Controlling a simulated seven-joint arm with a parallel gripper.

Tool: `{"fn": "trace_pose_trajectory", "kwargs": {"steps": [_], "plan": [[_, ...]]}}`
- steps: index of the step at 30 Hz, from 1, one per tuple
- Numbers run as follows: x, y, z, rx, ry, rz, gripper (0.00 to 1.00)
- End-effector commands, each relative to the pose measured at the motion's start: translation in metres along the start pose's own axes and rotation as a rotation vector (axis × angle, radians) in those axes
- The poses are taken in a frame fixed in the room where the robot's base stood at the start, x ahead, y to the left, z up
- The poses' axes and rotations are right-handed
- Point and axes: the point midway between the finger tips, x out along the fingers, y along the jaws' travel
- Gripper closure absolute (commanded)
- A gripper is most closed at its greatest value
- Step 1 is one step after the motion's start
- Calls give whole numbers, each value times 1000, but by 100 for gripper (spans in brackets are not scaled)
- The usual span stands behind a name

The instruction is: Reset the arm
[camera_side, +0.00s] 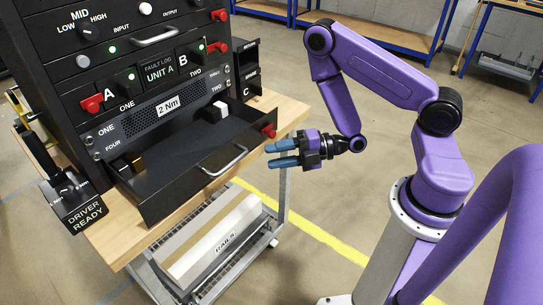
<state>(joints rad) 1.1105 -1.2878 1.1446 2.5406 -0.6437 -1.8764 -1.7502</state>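My gripper (283,153) is at the end of my purple arm, to the right of the rack. Its two blue fingers point left and are parted, with nothing between them. It hangs in free air close to the right side of the open drawer (176,196) and looks apart from it. The drawer is pulled out of the black rack (135,60) and has a silver handle (224,160) on its front.
The rack stands on a wooden-topped cart (112,244). A DRIVER READY holder (78,205) is at the left. Blue-framed benches (370,32) stand behind.

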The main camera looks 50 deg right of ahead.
Motion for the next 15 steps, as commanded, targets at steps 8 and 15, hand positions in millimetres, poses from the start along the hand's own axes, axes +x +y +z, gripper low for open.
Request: {"fn": "trace_pose_trajectory", "kwargs": {"steps": [8,15], "plan": [[3,0,-2,2,8,-11,61],[26,-4,-20,59,63,-193,61]]}}
